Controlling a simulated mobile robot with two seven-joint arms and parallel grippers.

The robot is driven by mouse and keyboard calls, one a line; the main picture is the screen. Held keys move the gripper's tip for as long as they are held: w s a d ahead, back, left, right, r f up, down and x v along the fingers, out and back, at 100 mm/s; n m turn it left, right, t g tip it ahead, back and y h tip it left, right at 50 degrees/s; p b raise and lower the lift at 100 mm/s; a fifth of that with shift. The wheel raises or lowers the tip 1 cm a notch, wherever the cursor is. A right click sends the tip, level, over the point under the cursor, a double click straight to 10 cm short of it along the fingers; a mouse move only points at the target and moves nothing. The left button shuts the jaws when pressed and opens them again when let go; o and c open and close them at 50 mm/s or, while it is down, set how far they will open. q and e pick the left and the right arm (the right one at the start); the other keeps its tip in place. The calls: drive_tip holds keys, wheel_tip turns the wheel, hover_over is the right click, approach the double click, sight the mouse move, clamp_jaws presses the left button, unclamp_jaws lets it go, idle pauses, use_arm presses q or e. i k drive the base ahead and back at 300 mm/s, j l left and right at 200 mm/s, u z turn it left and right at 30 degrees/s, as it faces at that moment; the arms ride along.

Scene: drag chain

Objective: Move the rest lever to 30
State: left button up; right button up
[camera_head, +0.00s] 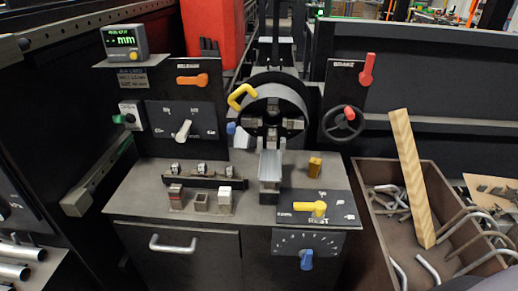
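A yellow lever (310,208) sits on a dark plate (338,200) at the front right of the machine's bench top, beside white lettering that reads REST. Its handle points left, roughly toward a small mark at the plate's left edge. Other small white marks lie around it, too small to read. Neither of my grippers shows in the head view, and nothing touches the lever.
A blue knob (306,260) is on a dial below the plate. A round chuck (272,115) stands behind, with a yellow hook-shaped handle (241,97) at its left. A handwheel (342,124) and red lever (367,69) are at right. A brown bin (376,232) holds bent rods and a wooden plank (412,180).

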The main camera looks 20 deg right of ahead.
sight(319, 208)
drive_tip(key=z, duration=1.15)
